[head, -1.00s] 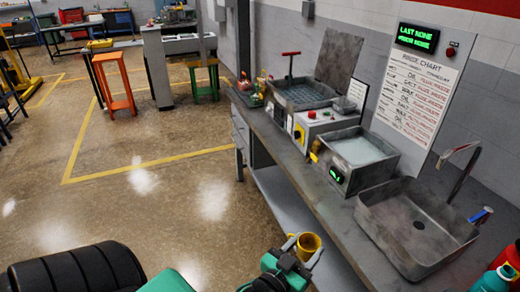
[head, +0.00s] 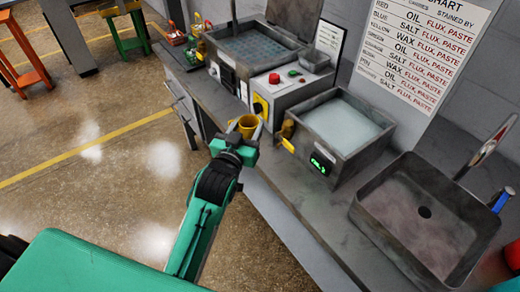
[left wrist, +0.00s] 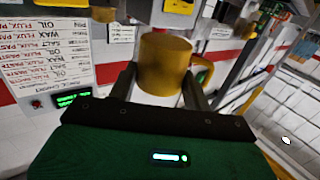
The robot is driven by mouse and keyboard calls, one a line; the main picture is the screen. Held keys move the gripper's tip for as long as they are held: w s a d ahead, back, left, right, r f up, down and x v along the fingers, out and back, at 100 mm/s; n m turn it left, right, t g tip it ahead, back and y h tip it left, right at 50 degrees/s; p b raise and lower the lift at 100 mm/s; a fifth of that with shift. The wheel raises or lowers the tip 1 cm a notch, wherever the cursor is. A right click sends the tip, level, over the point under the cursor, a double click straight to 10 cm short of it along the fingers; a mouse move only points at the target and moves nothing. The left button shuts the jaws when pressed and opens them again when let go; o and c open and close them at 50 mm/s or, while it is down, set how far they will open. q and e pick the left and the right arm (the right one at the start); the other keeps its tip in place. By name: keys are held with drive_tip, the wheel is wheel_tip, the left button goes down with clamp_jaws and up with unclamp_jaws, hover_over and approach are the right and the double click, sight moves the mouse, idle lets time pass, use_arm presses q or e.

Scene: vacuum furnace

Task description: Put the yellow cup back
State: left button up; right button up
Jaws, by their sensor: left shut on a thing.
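The yellow cup (head: 247,124) is held in my left gripper (head: 245,133), near the front edge of the grey bench in the head view. In the left wrist view the cup (left wrist: 164,64) sits between the two fingers (left wrist: 162,88), its handle to the right. The fingers are on both sides of the cup. The green left arm reaches up to it from the bottom of the head view. My right gripper is not in view.
The bench (head: 335,205) carries a basin with pale liquid (head: 345,125), a control box with a red button (head: 274,79), a mesh-bottomed tank (head: 255,47) and a grey sink (head: 425,215). A rinse chart (head: 425,45) hangs behind.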

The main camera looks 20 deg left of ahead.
use_arm(q)
drive_tip(key=w+d+r+b, duration=0.1)
drive_tip(key=w+r+b, duration=0.1)
drive_tip(key=w+r, duration=0.5)
drive_tip(key=f, duration=1)
drive_tip(key=w+f, duration=0.1)
drive_tip(key=f, duration=0.4)
drive_tip(key=shift+d+f, duration=0.1)
drive_tip(key=shift+f, duration=0.25)
wheel_tip(320, 180, down, 4)
drive_tip(key=shift+p, duration=0.3)
drive_tip(key=shift+f, duration=0.4)
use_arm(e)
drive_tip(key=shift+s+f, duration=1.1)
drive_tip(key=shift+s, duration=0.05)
use_arm(q)
drive_tip(key=shift+f, duration=0.1)
